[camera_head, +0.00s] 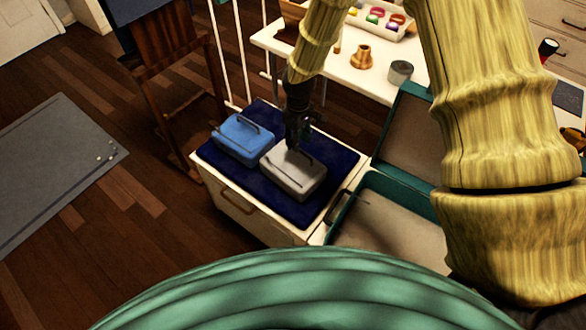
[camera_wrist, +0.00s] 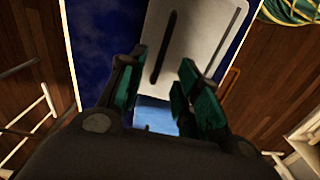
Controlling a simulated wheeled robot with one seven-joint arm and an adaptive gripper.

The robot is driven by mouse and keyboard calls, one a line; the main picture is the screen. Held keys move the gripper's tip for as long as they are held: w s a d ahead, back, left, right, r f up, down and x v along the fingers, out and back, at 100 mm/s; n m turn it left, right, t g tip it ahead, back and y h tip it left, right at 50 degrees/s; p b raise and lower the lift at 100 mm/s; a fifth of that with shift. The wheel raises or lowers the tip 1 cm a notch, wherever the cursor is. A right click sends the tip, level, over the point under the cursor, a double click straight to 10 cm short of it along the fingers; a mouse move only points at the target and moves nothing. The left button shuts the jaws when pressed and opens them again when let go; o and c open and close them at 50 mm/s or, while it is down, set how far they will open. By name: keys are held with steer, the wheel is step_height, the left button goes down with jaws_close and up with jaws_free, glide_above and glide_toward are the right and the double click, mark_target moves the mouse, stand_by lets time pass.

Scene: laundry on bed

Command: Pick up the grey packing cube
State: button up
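The grey packing cube (camera_head: 297,178) lies on a dark blue cloth on top of a white cabinet. It has a dark handle along its top. My gripper (camera_head: 297,146) points down over the cube's far part, close to the handle. In the wrist view the grey cube (camera_wrist: 207,35) fills the upper middle, and its dark handle (camera_wrist: 164,45) shows between the fingertips of my gripper (camera_wrist: 162,62). The fingers are apart. I cannot tell whether they reach down around the handle or stay above it.
A blue packing cube (camera_head: 240,140) lies just left of the grey one, on the dark blue cloth (camera_head: 232,180). An open green case (camera_head: 385,215) is at the right. A white table (camera_head: 335,70) with small items stands behind. A wooden stand (camera_head: 165,75) is at the left.

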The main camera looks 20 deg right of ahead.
mark_target(293, 166)
steer(key=shift+w+f, duration=0.1)
steer(key=shift+f, duration=0.2)
steer(key=shift+s+d+f, duration=0.15)
steer(key=shift+s+f, duration=0.05)
steer(key=shift+s, duration=0.05)
steer(key=shift+s+d+f, duration=0.1)
steer(key=shift+s+f, duration=0.05)
steer(key=shift+f, duration=0.85)
steer(key=shift+s+d+f, duration=0.1)
steer(key=shift+f, duration=0.85)
steer(key=shift+r, duration=0.1)
jaws_close()
